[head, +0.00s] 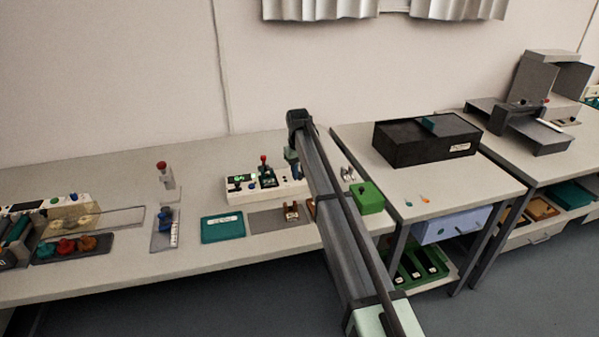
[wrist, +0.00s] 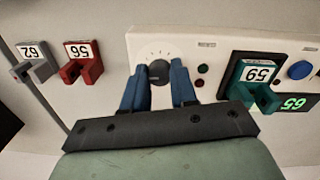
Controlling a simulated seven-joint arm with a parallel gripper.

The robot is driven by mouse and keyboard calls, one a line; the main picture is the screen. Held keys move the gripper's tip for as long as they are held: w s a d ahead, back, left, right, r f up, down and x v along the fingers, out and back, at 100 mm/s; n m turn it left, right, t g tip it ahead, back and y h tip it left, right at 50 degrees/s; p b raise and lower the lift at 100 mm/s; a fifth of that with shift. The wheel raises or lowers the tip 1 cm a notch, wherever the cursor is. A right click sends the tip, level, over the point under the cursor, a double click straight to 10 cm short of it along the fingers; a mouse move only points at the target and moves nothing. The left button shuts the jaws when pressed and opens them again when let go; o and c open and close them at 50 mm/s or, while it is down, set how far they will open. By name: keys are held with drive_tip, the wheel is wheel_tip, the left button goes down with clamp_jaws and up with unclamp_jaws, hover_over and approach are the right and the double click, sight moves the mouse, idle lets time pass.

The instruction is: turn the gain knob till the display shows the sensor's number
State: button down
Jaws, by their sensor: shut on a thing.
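My gripper (wrist: 158,80) has its two blue fingers shut on the dark gain knob (wrist: 158,71), one on each side of it. The knob sits on a white dial with tick marks, on the white panel (wrist: 208,110). The teal sensor (wrist: 258,91) stands in a black bay on the same panel; its tag looks like 59 as pictured. The green display (wrist: 292,103) beside it looks like 65 as pictured. The wrist view seems turned around, so the digits may be upside down; the two differ either way. In the head view, my gripper (head: 293,165) is at the panel's right end.
A red sensor (wrist: 81,65) and a grey one (wrist: 35,62) stand off the panel in the wrist view. A blue button (wrist: 300,70) is near the display. In the head view, a teal tray (head: 222,228) and a green box (head: 367,198) stand near the panel.

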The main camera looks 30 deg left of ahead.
drive_tip(key=n, duration=0.5)
drive_tip(key=shift+n, duration=0.3)
drive_tip(key=n, duration=0.5)
drive_tip(key=shift+n, duration=0.4)
drive_tip(key=c, duration=0.9)
unclamp_jaws()
drive_tip(key=r, duration=1.4)
drive_tip(key=shift+s+d, duration=0.1)
drive_tip(key=shift+s, duration=0.1)
